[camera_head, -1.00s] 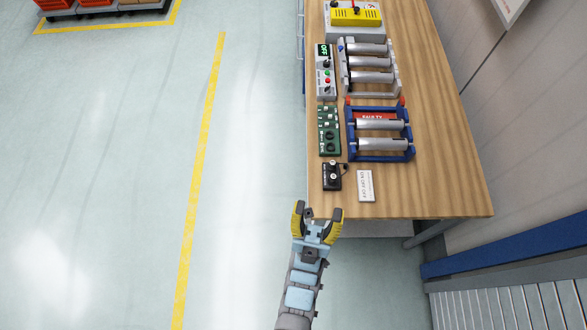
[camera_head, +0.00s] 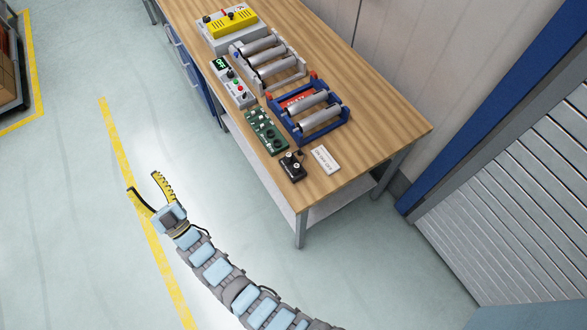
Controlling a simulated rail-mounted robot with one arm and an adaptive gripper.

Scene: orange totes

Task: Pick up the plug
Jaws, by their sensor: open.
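I cannot clearly make out a plug in the head view. A small black block (camera_head: 292,167) with round knobs lies near the front edge of the wooden table (camera_head: 385,120); whether it is the plug or holds it is too small to tell.
A white label (camera_head: 325,159) lies beside the black block. Behind are a green board (camera_head: 266,132), a blue roller frame (camera_head: 341,120), a grey control box (camera_head: 232,83), a grey roller frame (camera_head: 296,75) and a yellow-topped device (camera_head: 232,24). A shutter (camera_head: 510,200) stands right.

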